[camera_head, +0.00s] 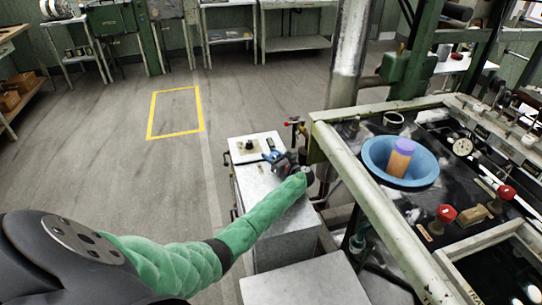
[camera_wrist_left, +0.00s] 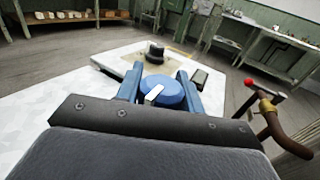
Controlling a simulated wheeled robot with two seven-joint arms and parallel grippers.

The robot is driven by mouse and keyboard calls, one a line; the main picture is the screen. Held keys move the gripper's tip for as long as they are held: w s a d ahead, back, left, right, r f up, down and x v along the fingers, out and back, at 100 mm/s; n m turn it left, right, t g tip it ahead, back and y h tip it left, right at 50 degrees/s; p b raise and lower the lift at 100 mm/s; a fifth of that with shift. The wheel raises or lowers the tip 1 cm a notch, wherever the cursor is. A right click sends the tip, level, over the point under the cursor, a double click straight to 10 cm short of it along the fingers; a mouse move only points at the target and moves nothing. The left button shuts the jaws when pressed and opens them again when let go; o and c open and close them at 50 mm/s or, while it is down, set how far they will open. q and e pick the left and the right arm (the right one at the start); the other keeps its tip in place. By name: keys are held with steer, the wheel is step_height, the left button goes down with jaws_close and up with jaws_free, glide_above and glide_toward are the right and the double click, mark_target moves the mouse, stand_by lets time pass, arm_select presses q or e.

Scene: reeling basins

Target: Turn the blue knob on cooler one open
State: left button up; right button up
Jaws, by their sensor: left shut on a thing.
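The blue knob (camera_wrist_left: 160,92), with a white pointer mark, sits between the two blue fingers of my left gripper (camera_wrist_left: 158,88) in the left wrist view. The fingers are shut on its sides. In the head view my left gripper (camera_head: 274,157) is at the top of the white cooler cabinet (camera_head: 262,182), at the end of my green-sleeved arm. The knob is mostly hidden there by the gripper. A black knob (camera_wrist_left: 155,52) on a pale plate stands just beyond the blue one; it also shows in the head view (camera_head: 249,144). My right gripper is not in view.
A pipe with a red-handled valve (camera_wrist_left: 252,84) stands close to the right of the cabinet. The reeling bench frame (camera_head: 375,205) is to the right, with a blue basin (camera_head: 372,158) and red valve knobs (camera_head: 445,213). Open floor with a yellow square (camera_head: 176,112) lies to the left.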

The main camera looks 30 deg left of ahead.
arm_select(q)
steer(key=o, duration=1)
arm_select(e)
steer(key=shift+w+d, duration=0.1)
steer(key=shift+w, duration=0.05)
arm_select(q)
steer(key=shift+d, duration=0.45)
steer(key=b+v, duration=0.1)
steer(key=v, duration=0.6)
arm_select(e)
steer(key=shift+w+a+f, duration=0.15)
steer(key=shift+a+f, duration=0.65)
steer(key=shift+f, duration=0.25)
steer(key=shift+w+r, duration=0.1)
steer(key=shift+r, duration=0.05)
